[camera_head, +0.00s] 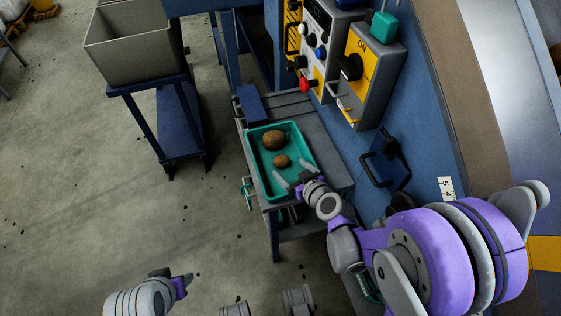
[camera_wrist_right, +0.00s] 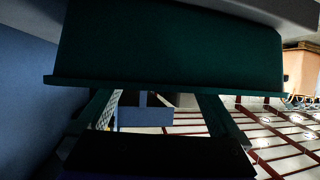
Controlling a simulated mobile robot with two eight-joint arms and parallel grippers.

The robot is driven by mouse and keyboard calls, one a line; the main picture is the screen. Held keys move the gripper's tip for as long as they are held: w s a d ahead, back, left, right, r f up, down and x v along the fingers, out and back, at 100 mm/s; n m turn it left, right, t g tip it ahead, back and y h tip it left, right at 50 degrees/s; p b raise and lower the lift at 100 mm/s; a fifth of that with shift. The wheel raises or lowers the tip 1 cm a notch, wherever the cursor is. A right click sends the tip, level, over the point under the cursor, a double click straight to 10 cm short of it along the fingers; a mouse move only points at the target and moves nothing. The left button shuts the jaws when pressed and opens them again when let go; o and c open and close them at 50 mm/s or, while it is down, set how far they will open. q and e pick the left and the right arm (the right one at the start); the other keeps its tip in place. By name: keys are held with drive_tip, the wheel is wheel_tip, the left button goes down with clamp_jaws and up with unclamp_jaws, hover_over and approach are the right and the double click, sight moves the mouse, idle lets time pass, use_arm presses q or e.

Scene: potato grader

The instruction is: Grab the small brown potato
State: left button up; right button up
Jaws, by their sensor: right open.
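The small brown potato (camera_head: 282,161) lies in a green tray (camera_head: 256,178), just below a larger brown potato (camera_head: 274,140). My right gripper (camera_head: 292,174) is open and empty at the tray's near end, its fingers spread toward the small potato but apart from it in the picture. In the right wrist view, its two fingers (camera_wrist_right: 155,108) show below a large dark green surface that looks like the tray (camera_wrist_right: 165,82); no potato shows there. My left gripper (camera_head: 182,283) is low at the left, away from the tray; its jaws are unclear.
The tray stands on a grey work table (camera_head: 328,166) against a blue machine. A control box with knobs and a red button (camera_head: 305,85) is above right, with a black handle (camera_head: 380,163) below it. A grey bin (camera_head: 130,50) stands at upper left. The floor at left is open.

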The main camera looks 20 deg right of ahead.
sight(284, 163)
drive_tip(key=b+x, duration=0.1)
drive_tip(key=x, duration=0.4)
drive_tip(key=shift+w+f, duration=0.15)
drive_tip(key=shift+w, duration=0.1)
drive_tip(key=c, duration=1.4)
